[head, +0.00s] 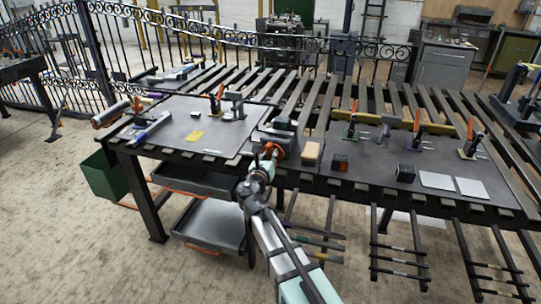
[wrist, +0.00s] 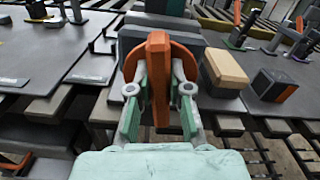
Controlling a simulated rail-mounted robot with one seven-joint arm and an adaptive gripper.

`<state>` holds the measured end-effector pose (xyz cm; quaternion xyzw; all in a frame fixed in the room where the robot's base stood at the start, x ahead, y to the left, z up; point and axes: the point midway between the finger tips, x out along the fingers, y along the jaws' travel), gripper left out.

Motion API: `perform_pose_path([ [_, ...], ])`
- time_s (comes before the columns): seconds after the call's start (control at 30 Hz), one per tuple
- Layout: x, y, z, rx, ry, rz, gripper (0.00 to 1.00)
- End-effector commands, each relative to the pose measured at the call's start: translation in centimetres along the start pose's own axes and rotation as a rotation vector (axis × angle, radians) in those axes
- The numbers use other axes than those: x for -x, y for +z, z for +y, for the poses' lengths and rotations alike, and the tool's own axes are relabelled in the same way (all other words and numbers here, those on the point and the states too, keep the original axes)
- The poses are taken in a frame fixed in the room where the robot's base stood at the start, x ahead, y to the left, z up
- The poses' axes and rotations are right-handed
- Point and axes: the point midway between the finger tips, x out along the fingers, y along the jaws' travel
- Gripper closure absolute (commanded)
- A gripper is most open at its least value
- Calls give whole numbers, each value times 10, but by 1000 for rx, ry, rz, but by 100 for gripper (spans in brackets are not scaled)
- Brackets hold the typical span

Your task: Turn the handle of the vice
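The vice (head: 283,125) is a dark grey block at the front edge of the work table; its grey body also shows in the wrist view (wrist: 130,42). Its orange handle (wrist: 158,50) is a round disc with a raised upright bar across it, facing me. My gripper (wrist: 160,82) is at the handle, one finger on each side of the bar. The fingertips appear to be against the bar, so it looks shut on it. In the head view my gripper (head: 268,158) and wrist partly hide the handle.
A tan block (head: 311,151) sits right of the vice, close to my gripper. Dark cubes (head: 340,162) and pale plates (head: 436,180) lie farther right. Toggle clamps (head: 216,99) stand on the plates. Under the table are a grey tray cart (head: 214,224) and dark bars.

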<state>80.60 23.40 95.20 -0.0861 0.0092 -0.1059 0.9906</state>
Motion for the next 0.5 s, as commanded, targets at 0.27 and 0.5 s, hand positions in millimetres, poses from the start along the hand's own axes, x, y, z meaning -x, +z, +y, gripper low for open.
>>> perform_pose_path([
  [0.27,0,0,0,-13,0,0,100],
  [0.5,0,-2,-1,-99,0,-1,100],
])
